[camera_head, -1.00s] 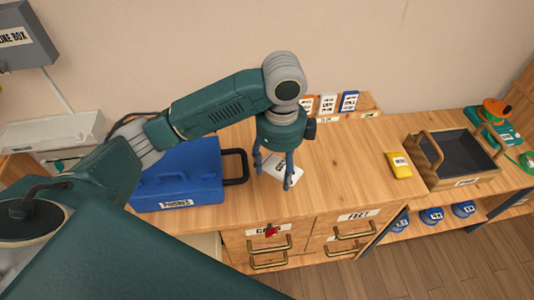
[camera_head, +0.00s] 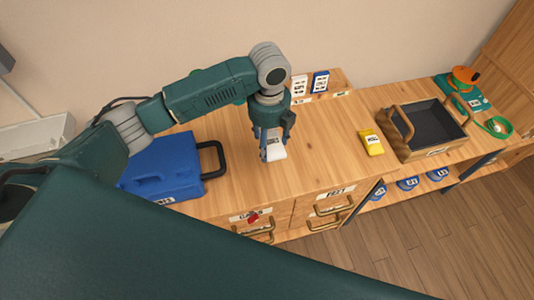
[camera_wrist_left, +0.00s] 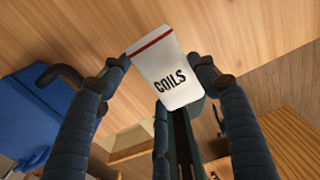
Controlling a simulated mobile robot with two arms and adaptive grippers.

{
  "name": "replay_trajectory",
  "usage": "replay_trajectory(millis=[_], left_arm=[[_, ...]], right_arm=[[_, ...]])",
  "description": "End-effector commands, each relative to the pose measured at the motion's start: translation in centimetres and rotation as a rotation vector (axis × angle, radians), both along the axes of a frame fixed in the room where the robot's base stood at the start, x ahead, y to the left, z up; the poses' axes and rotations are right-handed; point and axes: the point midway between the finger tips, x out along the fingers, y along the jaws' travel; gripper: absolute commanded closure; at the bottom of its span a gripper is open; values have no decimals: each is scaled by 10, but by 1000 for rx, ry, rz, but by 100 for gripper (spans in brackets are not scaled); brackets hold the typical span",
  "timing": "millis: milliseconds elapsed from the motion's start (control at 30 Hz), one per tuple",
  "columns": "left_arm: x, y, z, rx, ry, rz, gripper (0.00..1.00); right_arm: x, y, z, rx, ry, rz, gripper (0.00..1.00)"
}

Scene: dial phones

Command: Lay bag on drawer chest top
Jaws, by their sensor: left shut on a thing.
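The bag (camera_head: 273,152) is a small white packet held by my left gripper (camera_head: 270,147) over the wooden drawer chest top (camera_head: 320,150). In the left wrist view the bag (camera_wrist_left: 168,68) shows a red stripe and the word COILS. The fingers of my left gripper (camera_wrist_left: 160,72) are shut on its two sides. The bag hangs steeply in the head view; I cannot tell whether its lower edge touches the top. My right gripper is not in view.
A blue case (camera_head: 165,170) with a dark handle stands left of the bag. A yellow packet (camera_head: 371,142) and an open wooden tray (camera_head: 432,153) are to the right. Small cards (camera_head: 320,82) stand at the back. The top between bag and yellow packet is clear.

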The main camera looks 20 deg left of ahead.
Motion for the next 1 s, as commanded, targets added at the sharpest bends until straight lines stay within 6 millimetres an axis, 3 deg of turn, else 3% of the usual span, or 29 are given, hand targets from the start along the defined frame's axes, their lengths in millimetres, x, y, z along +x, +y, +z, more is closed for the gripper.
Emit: replay_trajectory(millis=[133, 600, 1000], left_arm=[[-1, 0, -28, 0, 2, 0, 68], [0, 0, -81, 0, 0, 1, 68], [0, 0, -87, 0, -1, 0, 68]], right_arm=[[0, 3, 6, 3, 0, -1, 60], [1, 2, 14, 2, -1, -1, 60], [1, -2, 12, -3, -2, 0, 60]])
